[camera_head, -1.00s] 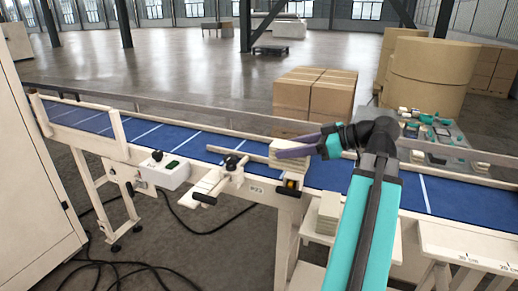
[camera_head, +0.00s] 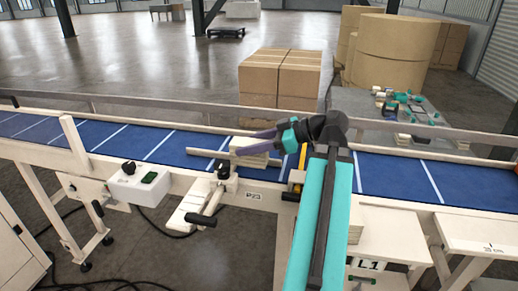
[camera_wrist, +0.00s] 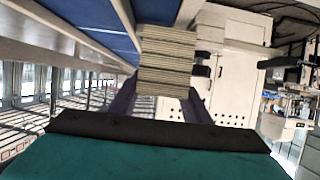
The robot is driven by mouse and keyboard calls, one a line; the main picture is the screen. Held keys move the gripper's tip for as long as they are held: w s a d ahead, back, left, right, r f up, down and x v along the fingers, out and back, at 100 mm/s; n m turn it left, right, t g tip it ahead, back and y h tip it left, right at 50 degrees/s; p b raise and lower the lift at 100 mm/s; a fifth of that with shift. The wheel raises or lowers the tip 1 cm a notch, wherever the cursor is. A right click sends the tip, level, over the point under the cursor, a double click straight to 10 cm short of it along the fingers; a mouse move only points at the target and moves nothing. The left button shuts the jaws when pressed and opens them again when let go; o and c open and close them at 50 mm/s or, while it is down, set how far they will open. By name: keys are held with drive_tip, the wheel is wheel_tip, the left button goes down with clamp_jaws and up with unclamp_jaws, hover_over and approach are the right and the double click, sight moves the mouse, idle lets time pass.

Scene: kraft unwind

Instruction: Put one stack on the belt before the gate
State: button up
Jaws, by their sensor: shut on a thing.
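A pale stack of flat sheets (camera_head: 252,146) is held in my gripper (camera_head: 256,145), over the near part of the blue belt (camera_head: 380,176). In the wrist view, the stack (camera_wrist: 168,58) sits between the fingers, with its layered edges showing. I cannot tell whether its underside touches the belt. A pale bar (camera_head: 204,153) reaches over the belt just left of the stack, by a black knob clamp on the near rail; whether it is the gate is unclear. Another pale stack (camera_head: 355,232) stands on a side table marked L1, partly hidden by my arm.
A yellow strip (camera_head: 303,158) stands at the belt just right of the stack. A control box (camera_head: 138,185) and a clamp handle (camera_head: 202,219) stick out from the near rail. Cartons (camera_head: 279,75) stand behind the belt. The belt farther left and right is clear.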

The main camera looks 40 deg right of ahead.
drive_tip(key=shift+w, duration=0.2)
drive_tip(key=w+d+p, duration=0.1)
drive_tip(key=w+d, duration=0.1)
drive_tip(key=d, duration=0.3)
drive_tip(key=w+d+f+p, duration=0.1)
drive_tip(key=w+d, duration=0.1)
drive_tip(key=d, duration=0.2)
drive_tip(key=w+d+p, duration=0.2)
drive_tip(key=d, duration=0.3)
drive_tip(key=shift+d+f, duration=0.25)
drive_tip(key=shift+d, duration=0.05)
drive_tip(key=shift+f, duration=0.1)
idle(0.4)
drive_tip(key=shift+f+p, duration=0.75)
drive_tip(key=shift+f, duration=0.9)
drive_tip(key=shift+f, duration=0.1)
drive_tip(key=o, duration=1.2)
